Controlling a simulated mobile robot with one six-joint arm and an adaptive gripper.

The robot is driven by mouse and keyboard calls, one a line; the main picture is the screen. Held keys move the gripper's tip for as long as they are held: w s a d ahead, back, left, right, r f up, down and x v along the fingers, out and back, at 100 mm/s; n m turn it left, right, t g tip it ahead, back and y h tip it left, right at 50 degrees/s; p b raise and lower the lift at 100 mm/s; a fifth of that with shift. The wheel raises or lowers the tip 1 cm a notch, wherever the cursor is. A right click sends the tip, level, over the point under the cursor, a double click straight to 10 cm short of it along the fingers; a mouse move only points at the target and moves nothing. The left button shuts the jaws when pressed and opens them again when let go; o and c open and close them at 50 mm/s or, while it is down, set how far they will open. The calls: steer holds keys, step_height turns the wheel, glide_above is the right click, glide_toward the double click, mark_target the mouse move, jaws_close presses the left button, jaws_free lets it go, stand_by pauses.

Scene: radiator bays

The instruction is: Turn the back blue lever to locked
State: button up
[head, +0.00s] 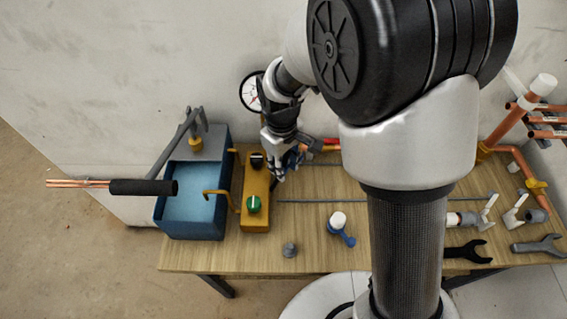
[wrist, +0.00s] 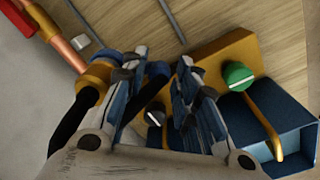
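My gripper (wrist: 158,82) reaches down at the back of the bench; its two fingers stand apart in the wrist view. A dark blue lever-like piece (wrist: 159,69) shows between the fingertips, beside a brass valve body (wrist: 98,72) on a copper pipe. I cannot tell whether the fingers touch it. In the head view my gripper (head: 284,160) covers most of this spot, and a little blue shows there. The lever's angle is hidden. Another blue lever (head: 341,232) with a white cap stands at the bench front, away from my gripper.
A yellow block (head: 256,185) with a black knob (head: 257,161) and a green knob (head: 254,204) stands just left of my gripper. Left of it is a blue water tank (head: 186,225). A round gauge (head: 250,92) is behind. Wrenches lie front right.

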jaws_close()
stand_by(0.3)
steer(key=shift+d, duration=0.1)
stand_by(0.4)
steer(key=d+n+p, duration=0.4)
steer(key=d+n, duration=0.2)
steer(key=n, duration=0.5)
steer(key=shift+n, duration=0.4)
stand_by(0.7)
steer(key=shift+p, duration=0.3)
stand_by(0.3)
steer(key=shift+o, duration=0.2)
jaws_free()
steer(key=shift+d, duration=0.1)
